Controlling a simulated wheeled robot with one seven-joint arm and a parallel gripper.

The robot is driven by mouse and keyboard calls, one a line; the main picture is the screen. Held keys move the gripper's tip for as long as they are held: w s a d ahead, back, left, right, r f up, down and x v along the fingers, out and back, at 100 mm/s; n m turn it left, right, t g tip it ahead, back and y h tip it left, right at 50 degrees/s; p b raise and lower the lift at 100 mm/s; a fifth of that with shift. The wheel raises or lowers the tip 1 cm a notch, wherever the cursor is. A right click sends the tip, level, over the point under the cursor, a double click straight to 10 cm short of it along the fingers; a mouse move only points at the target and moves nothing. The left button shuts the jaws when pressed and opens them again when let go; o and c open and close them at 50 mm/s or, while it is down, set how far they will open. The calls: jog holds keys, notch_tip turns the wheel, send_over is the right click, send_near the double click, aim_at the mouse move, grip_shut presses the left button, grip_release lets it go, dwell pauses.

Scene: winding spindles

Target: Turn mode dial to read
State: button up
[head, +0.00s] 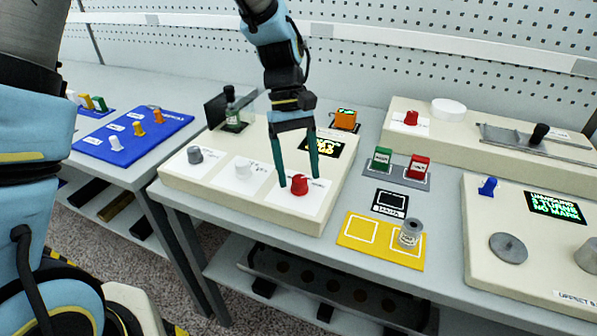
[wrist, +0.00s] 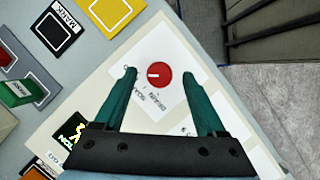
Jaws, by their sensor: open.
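A red dial (head: 300,184) sits on a white label plate at the front right corner of the cream panel (head: 260,203). In the wrist view the red dial (wrist: 158,75) shows a white pointer mark aimed left, with small printed words around it that I cannot read surely. My gripper (head: 298,182) is open above the dial, with its green fingers on either side of it. In the wrist view the fingertips (wrist: 160,75) stand apart left and right of the dial, and no contact shows. A white dial (head: 243,168) and a grey dial (head: 195,155) sit farther left on the same panel.
Green (head: 381,158) and red (head: 417,166) blocks stand to the right. A yellow mat (head: 360,232) holds a grey spool (head: 410,232). Another red dial (head: 411,118) is on the rear panel.

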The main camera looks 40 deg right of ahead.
jog(key=a+b+v, duration=0.1)
jog(key=b+v, duration=0.1)
jog(key=v, duration=0.8)
jog(key=shift+d, duration=0.45)
jog(key=shift+n+t+h, duration=0.4)
jog(key=shift+t+h, duration=0.1)
jog(key=shift+t, duration=0.3)
jog(key=w+a, duration=0.2)
jog(key=a, duration=0.1)
jog(key=w+a+f, duration=0.1)
jog(key=w+a, duration=0.1)
jog(key=a, duration=0.1)
jog(key=w+a+f, duration=0.1)
jog(key=w+a, duration=0.2)
jog(key=shift+a, duration=0.3)
jog(key=a+f+t, duration=0.2)
jog(key=a, duration=1.1)
jog(key=w+a+f+t, duration=0.1)
jog(key=a+f+t, duration=0.1)
jog(key=a, duration=1.1)
jog(key=shift+a+f+n, duration=0.3)
jog(key=shift+a+f, duration=0.05)
jog(key=shift+f, duration=0.05)
